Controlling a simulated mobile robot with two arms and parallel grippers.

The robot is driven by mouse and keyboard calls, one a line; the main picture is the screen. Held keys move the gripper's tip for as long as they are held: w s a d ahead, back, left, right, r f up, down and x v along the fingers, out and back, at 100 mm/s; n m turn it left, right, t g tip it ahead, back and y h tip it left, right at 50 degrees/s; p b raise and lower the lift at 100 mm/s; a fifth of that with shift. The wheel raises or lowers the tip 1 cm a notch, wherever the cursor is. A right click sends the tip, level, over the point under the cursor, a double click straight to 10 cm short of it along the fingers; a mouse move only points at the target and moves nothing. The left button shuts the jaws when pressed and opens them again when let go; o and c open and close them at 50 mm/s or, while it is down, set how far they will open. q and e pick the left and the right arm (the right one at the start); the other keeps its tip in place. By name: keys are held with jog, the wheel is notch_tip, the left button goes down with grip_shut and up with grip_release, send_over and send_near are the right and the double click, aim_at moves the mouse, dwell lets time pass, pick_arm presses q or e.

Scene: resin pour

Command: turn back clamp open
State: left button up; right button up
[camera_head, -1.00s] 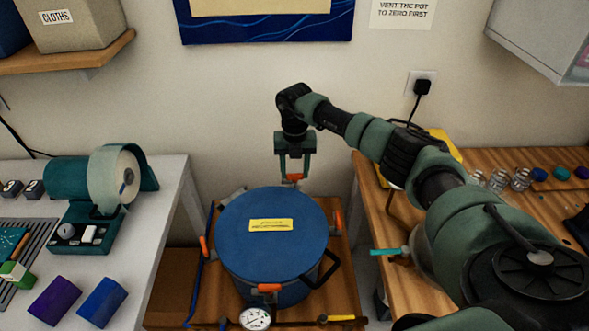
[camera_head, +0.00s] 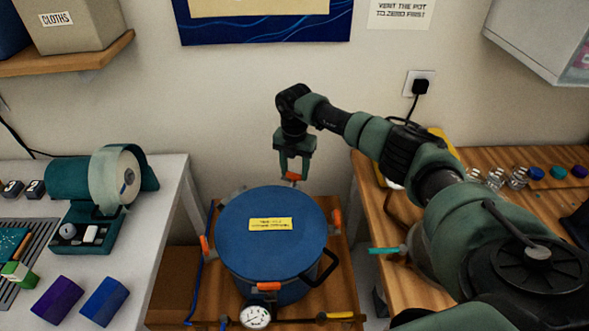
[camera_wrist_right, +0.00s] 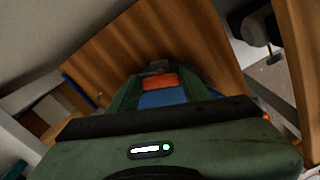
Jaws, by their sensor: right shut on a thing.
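The blue pressure pot (camera_head: 245,228) stands on a low wooden stand, its round lid on and a yellow label on top. The orange back clamp (camera_head: 293,176) is at the far edge of the lid. My right gripper (camera_head: 293,172) reaches down over that edge and is shut on the back clamp. In the right wrist view the clamp's orange part (camera_wrist_right: 158,82) sits between the green fingers, with blue of the pot next to it. The fingers hide part of the clamp. My left gripper is not in view.
Other orange clamps sit at the lid's left (camera_head: 204,246), front (camera_head: 268,287) and right (camera_head: 337,220). A gauge (camera_head: 255,315) and a black handle (camera_head: 322,268) stick out from the pot. Benches stand on both sides; the wall is close behind.

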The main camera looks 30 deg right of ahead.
jog(key=o, duration=1.4)
jog(key=shift+c, duration=0.2)
jog(key=shift+r, duration=0.1)
notch_tip(320, 180, up, 8)
jog(key=shift+f+b, duration=0.2)
jog(key=shift+b, duration=0.85)
